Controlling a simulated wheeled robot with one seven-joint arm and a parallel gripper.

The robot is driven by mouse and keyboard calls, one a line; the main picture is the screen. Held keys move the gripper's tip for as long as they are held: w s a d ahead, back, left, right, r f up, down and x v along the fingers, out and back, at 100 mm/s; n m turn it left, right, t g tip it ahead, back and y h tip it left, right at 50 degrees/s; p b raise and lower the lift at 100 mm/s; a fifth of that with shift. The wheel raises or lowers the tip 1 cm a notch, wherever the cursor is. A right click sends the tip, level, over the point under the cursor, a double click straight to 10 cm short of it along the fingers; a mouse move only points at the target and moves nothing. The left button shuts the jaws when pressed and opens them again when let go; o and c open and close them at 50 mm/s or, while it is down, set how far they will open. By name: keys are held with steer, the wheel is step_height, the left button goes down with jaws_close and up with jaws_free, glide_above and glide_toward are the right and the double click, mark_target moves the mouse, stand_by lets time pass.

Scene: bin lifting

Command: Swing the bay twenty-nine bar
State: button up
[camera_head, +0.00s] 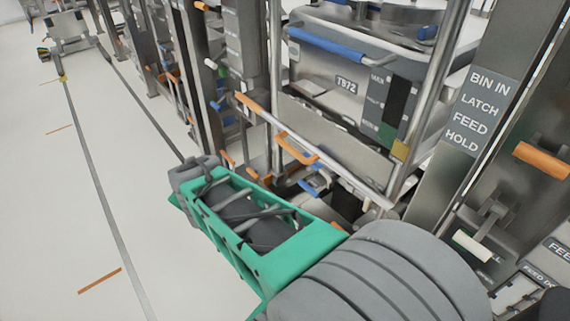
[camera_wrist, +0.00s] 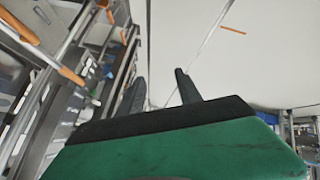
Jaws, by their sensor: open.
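A grey bar (camera_head: 335,170) runs slantwise across the front of a bay, with an orange sleeve (camera_head: 250,104) at its left end and an orange handle (camera_head: 297,148) along it. I see no number twenty-nine, so I cannot tell for certain that this is the named bar. My gripper (camera_wrist: 160,90) is open and empty in the wrist view, its two dark fingers apart over pale floor. A bar with an orange grip (camera_wrist: 72,76) lies to their left, not between them. In the head view my green arm reaches left below the bar, and the fingertips are not clear.
A metal bin (camera_head: 330,82) with a blue handle (camera_head: 326,46) stands behind the bar. A sign panel (camera_head: 478,112) reads "BIN IN LATCH FEED HOLD". Posts and small coloured levers crowd the right. Pale open floor (camera_head: 60,210) with dark lines lies to the left.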

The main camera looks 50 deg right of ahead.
steer(key=w+d+f+n+t+h+b, duration=0.1)
steer(key=w+d+f+t+h+b, duration=0.15)
steer(key=d+f+b, duration=0.55)
steer(key=n+t+h+b, duration=0.3)
steer(key=n+h+b, duration=0.75)
steer(key=h, duration=0.25)
glide_toward(291, 150)
steer(key=w+d, duration=0.2)
steer(key=d, duration=0.1)
steer(key=shift+m+y, duration=0.25)
steer(key=shift+m, duration=0.2)
steer(key=p+x, duration=0.2)
steer(key=x, duration=0.1)
steer(key=p+x, duration=0.1)
steer(key=x, duration=0.2)
steer(key=shift+r+p, duration=0.35)
steer(key=shift+r, duration=0.15)
steer(key=shift+w+d+p, duration=0.3)
steer(key=shift+w+d, duration=0.1)
steer(key=shift+d, duration=0.05)
steer(key=shift+c, duration=0.5)
jaws_close()
